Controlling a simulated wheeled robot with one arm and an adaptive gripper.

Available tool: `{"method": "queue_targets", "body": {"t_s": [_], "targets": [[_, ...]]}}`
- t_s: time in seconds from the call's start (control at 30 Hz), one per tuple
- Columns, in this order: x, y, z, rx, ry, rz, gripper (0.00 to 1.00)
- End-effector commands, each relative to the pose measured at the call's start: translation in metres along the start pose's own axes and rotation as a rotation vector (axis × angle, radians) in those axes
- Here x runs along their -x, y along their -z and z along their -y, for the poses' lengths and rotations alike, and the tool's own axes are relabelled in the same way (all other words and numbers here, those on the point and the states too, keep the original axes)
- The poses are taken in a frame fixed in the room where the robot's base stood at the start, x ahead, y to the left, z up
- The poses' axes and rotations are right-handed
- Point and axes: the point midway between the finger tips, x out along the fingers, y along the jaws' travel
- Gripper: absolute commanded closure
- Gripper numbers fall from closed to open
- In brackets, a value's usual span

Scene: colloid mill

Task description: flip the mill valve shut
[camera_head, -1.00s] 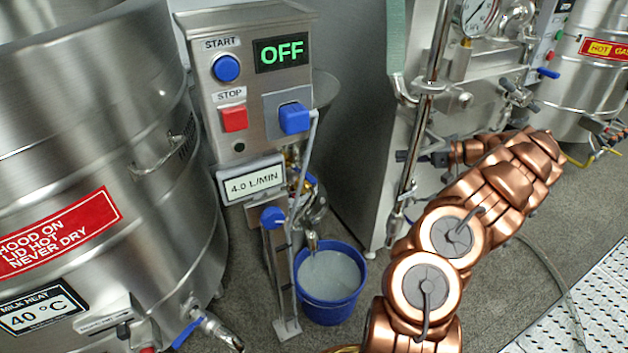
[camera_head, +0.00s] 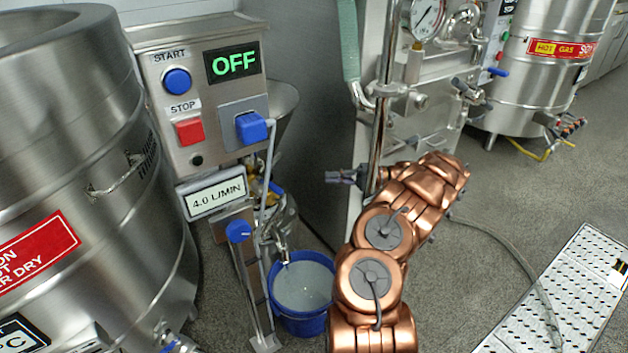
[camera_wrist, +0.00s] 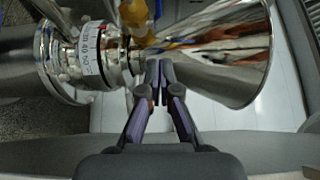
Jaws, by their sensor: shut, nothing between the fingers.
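The mill's steel cone hopper (camera_wrist: 215,50) and a clamped, labelled steel section (camera_wrist: 90,52) lie across the wrist view. A brass-coloured fitting (camera_wrist: 137,14) sits above the joint between them. In the head view, the mill is mostly hidden behind its control box (camera_head: 205,90). A small blue handle (camera_head: 275,188) shows beside brass parts there; I cannot tell for sure that it is the valve lever. My gripper (camera_head: 332,177) is shut and empty, to the right of the mill and apart from it in the head view. Its fingertips (camera_wrist: 159,66) overlap the hopper's narrow end in the wrist view; contact is unclear.
The display (camera_head: 233,62) reads OFF. A blue bucket (camera_head: 302,325) with pale liquid stands under the spout. A large steel vat (camera_head: 80,150) is at left. A steel machine with a vertical pipe (camera_head: 381,130) stands close behind my gripper.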

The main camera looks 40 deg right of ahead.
Motion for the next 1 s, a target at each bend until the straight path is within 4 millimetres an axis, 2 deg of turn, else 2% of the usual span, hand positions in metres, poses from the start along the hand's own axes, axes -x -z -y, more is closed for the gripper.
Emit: {"method": "queue_targets", "body": {"t_s": [0.43, 0.67, 1.0], "targets": [[-0.024, 0.000, 0.000, 0.000, -0.001, 0.002, 1.00], [-0.044, -0.001, 0.001, 0.002, 0.001, 0.003, 1.00], [-0.093, -0.001, -0.001, 0.000, 0.003, 0.003, 1.00]]}}
